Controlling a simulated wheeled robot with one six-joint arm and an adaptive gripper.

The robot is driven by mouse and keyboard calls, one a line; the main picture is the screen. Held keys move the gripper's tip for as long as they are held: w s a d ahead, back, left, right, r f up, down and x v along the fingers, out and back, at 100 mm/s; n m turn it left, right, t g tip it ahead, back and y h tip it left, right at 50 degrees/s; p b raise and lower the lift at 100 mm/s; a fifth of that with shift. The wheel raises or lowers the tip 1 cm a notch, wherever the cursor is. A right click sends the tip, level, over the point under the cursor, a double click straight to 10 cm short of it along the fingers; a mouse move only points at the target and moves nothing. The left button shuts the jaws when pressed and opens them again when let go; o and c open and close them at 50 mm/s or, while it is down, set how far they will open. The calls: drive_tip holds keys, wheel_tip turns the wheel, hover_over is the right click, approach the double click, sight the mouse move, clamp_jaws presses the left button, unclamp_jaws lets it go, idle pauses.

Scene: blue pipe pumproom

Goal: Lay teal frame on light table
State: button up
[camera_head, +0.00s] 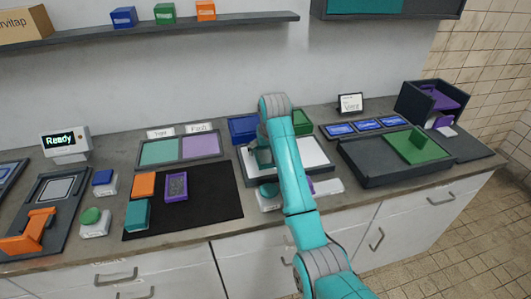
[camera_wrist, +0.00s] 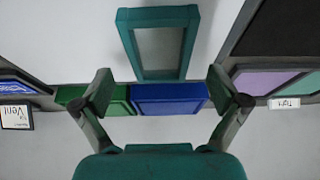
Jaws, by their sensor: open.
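The teal frame (camera_wrist: 190,42) shows in the wrist view, at the upper middle, a rectangular rim around a grey opening. It is ahead of my gripper (camera_wrist: 160,90), whose fingers are spread apart with nothing between them. The frame is over a pale surface; I cannot tell whether it touches it. In the head view the light table (camera_head: 313,153) is a pale panel in a dark rim on the counter. My gripper (camera_head: 262,158) is over its left part. My arm covers much of the panel, and I cannot make out the teal frame there.
A blue bin (camera_head: 243,128) and green bin (camera_head: 301,122) stand behind the light table. A black mat (camera_head: 211,195) on the left bears orange and teal blocks and a purple frame (camera_head: 176,187). A dark tray (camera_head: 372,166) with a green panel stands close on the right.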

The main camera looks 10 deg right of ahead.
drive_tip(key=v, duration=0.9)
drive_tip(key=shift+s+r, duration=0.15)
drive_tip(key=shift+r, duration=0.25)
drive_tip(key=shift+s, duration=0.15)
